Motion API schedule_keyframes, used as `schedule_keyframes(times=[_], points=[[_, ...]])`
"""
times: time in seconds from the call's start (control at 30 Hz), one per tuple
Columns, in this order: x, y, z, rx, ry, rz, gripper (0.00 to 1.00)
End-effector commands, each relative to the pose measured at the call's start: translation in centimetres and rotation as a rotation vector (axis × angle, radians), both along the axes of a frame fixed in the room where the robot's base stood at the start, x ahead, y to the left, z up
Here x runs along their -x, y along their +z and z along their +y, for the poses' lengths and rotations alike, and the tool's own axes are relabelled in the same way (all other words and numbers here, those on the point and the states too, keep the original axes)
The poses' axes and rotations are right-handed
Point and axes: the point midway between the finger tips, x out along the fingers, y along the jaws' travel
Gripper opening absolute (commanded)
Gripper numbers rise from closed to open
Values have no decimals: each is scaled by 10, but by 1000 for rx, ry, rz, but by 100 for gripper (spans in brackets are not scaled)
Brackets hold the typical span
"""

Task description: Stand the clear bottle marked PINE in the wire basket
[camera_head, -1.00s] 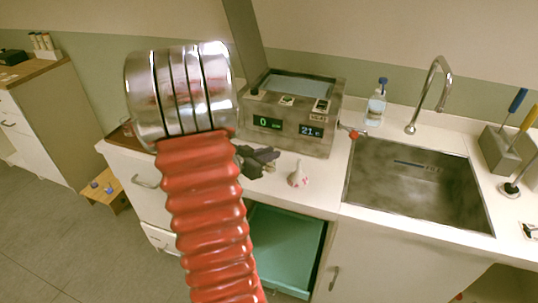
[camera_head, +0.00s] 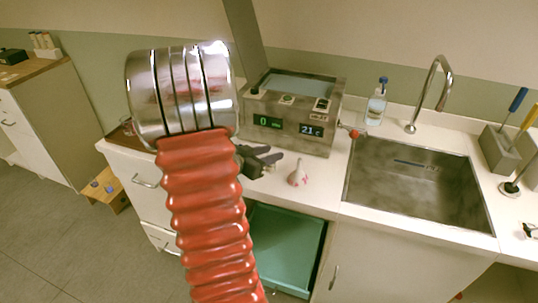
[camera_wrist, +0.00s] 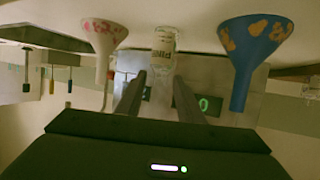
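The clear bottle marked PINE (camera_wrist: 163,45) shows in the wrist view, which is upside down, with its label towards the counter. My gripper (camera_wrist: 160,78) is open, its two dark fingers on either side of the bottle. Whether either finger touches it, I cannot tell. In the head view my gripper (camera_head: 276,155) reaches right from behind my red arm sleeve, over the counter in front of the grey instrument. The bottle cannot be made out there. I cannot make out the wire basket in either view.
A pink-spotted white funnel (camera_wrist: 104,38) and a blue funnel (camera_wrist: 254,45) flank the bottle. The white one (camera_head: 298,176) also shows in the head view. The grey instrument (camera_head: 290,110) stands behind. A wash bottle (camera_head: 376,104) and sink (camera_head: 420,185) are right.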

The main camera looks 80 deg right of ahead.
Motion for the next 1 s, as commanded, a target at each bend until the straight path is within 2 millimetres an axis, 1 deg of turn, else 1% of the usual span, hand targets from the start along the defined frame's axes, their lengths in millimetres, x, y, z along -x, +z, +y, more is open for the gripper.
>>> schedule_keyframes(times=[0.07,0.17,0.8,1.0], points=[[-1,3,1,1,1,-1,34],[-5,6,8,2,2,-1,34],[-45,37,84,2,3,-2,34],[-52,42,97,1,2,-1,34]])
